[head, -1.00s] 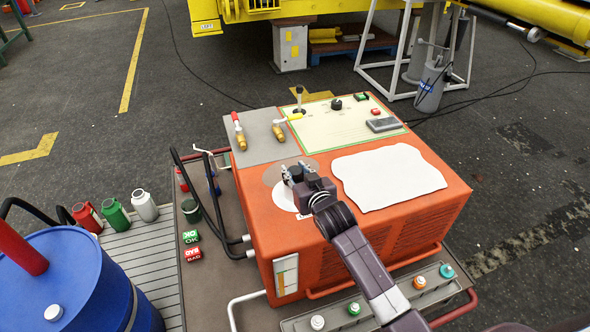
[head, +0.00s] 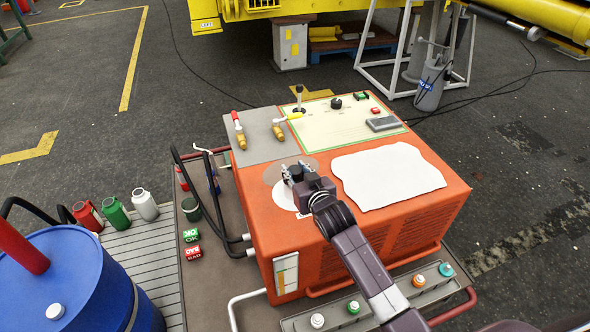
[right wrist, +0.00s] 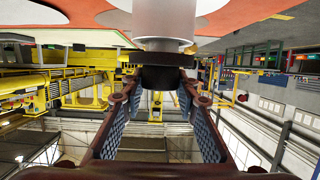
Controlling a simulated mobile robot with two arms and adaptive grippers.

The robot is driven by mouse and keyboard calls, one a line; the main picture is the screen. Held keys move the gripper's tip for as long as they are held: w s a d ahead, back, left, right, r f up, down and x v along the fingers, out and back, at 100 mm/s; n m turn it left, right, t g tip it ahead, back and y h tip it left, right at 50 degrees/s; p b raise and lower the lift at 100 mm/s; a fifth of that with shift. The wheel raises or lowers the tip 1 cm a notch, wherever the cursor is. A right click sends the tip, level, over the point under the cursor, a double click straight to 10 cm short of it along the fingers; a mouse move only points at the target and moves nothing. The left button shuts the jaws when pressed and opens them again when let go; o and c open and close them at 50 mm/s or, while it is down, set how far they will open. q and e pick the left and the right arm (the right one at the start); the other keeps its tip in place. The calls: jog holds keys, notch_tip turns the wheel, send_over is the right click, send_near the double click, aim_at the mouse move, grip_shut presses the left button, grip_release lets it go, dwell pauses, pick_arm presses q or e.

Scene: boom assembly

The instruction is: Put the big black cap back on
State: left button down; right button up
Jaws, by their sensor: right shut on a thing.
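My right gripper (head: 297,174) is over the near left part of the orange machine's top (head: 258,190), above a pale round patch. In the right wrist view its fingers (right wrist: 158,92) are shut on the big black cap (right wrist: 160,77). A silver-grey cylindrical neck (right wrist: 163,45) joins the orange surface in that upside-down view, and the cap lies against its end. I cannot tell how far the cap sits on the neck. In the head view the gripper mostly hides the cap and neck. My left gripper is not in view.
A white cloth (head: 390,177) lies on the machine right of the gripper. Levers with yellow grips (head: 278,131) and a control panel (head: 340,120) are behind. Bottles (head: 117,214) and a blue drum (head: 75,285) stand at left. A front tray (head: 335,318) holds small capped containers.

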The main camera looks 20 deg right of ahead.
jog(key=shift+f+b, duration=0.35)
jog(key=shift+f, duration=0.25)
jog(key=o, duration=1)
jog(key=shift+s+r+p, duration=0.25)
jog(key=shift+s+p, duration=0.25)
jog(key=shift+p, duration=0.15)
jog(key=p+v, duration=0.3)
jog(key=v, duration=0.1)
jog(key=p, duration=0.4)
send_near(297, 176)
jog(key=shift+w+f, duration=0.15)
jog(key=shift+w, duration=0.4)
jog(key=shift+s+f, duration=0.1)
